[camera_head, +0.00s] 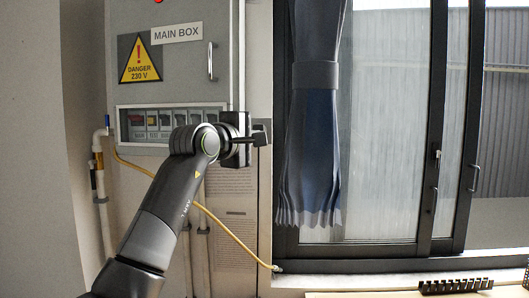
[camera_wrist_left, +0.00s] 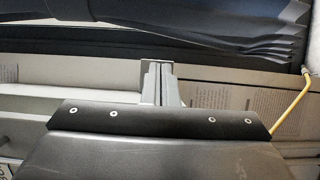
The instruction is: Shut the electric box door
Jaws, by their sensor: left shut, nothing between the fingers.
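The grey electric box (camera_head: 241,50) hangs on the wall at the upper left of the head view. Its door (camera_head: 180,75) bears a MAIN BOX label, a yellow danger sign, a metal handle (camera_head: 211,62) near the right edge and a low window showing several switches. I cannot tell whether the door is fully shut or slightly ajar. My left gripper (camera_head: 262,134) is in front of the box's lower right corner, pointing right, and hides that corner. Its fingers (camera_wrist_left: 160,84) are shut and empty in the left wrist view. I cannot tell whether it touches the door.
A blue curtain (camera_head: 310,130) and a dark-framed sliding window (camera_head: 440,130) are to the right. A yellow cable (camera_head: 228,231) runs below the box, and white pipes (camera_head: 101,185) run down the wall. A black rack (camera_head: 455,286) lies at the lower right.

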